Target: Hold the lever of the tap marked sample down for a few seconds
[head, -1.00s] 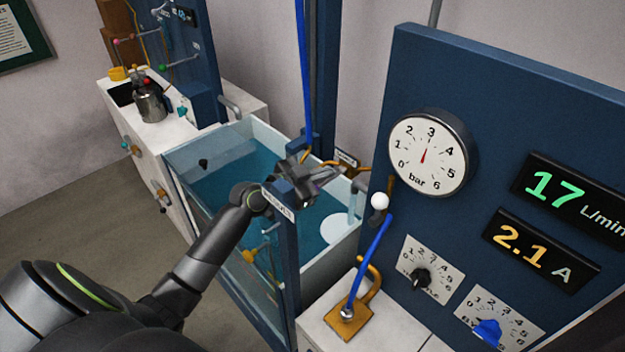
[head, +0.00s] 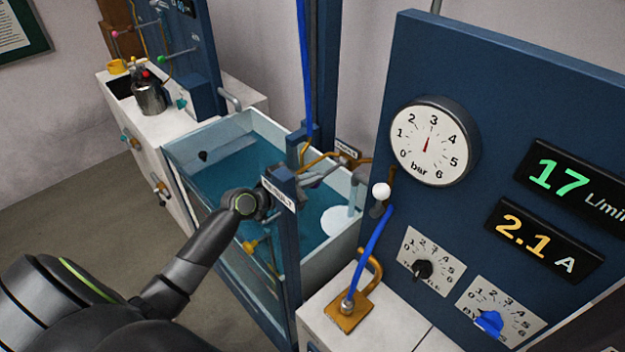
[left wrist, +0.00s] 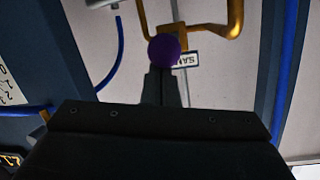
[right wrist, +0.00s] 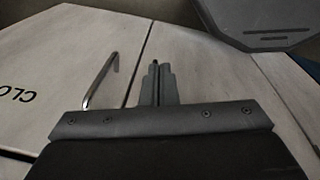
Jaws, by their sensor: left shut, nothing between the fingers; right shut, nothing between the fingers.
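The tap marked sample shows in the left wrist view by its brass pipe (left wrist: 236,22), a purple round knob (left wrist: 164,50) and a white label (left wrist: 186,60), partly hidden, with letters upside down. In the head view its small label (head: 347,152) and brass pipe (head: 318,160) are above the water tank; the knob is hidden there. My left gripper (head: 322,172) is shut and empty. Its fingertips (left wrist: 165,72) are just at the knob in the left wrist view; whether they touch it I cannot tell. My right gripper (right wrist: 156,68) is shut and empty over pale panels.
The glass-sided water tank (head: 245,125) lies below my left gripper. A blue post (head: 284,240) stands close beside that arm. The blue panel (head: 490,100) with a gauge (head: 428,142) is at right. A metal handle (right wrist: 100,80) is left of my right gripper.

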